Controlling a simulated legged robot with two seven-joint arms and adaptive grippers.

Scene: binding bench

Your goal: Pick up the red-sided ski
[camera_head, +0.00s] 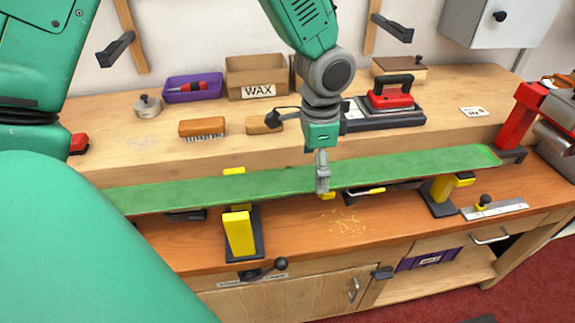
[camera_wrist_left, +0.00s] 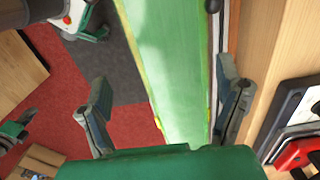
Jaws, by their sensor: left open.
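A long ski with a green face (camera_head: 240,186) lies across the bench's front on yellow-topped supports. No red side shows on it. In the left wrist view the green ski (camera_wrist_left: 168,60) runs between my spread fingers, with gaps on both sides. My left gripper (camera_head: 322,178) is open at the ski's middle, one finger showing in front of its face; the other finger is hidden there. Both open fingers of the left gripper (camera_wrist_left: 164,90) show in the wrist view.
The yellow support (camera_head: 239,233) stands below the ski. A red clamp (camera_head: 519,120) stands at the ski's right end. Behind are a red iron (camera_head: 390,94), a brush (camera_head: 202,127), a WAX box (camera_head: 257,77) and a purple tray (camera_head: 193,87). A scraper (camera_head: 495,209) lies at right.

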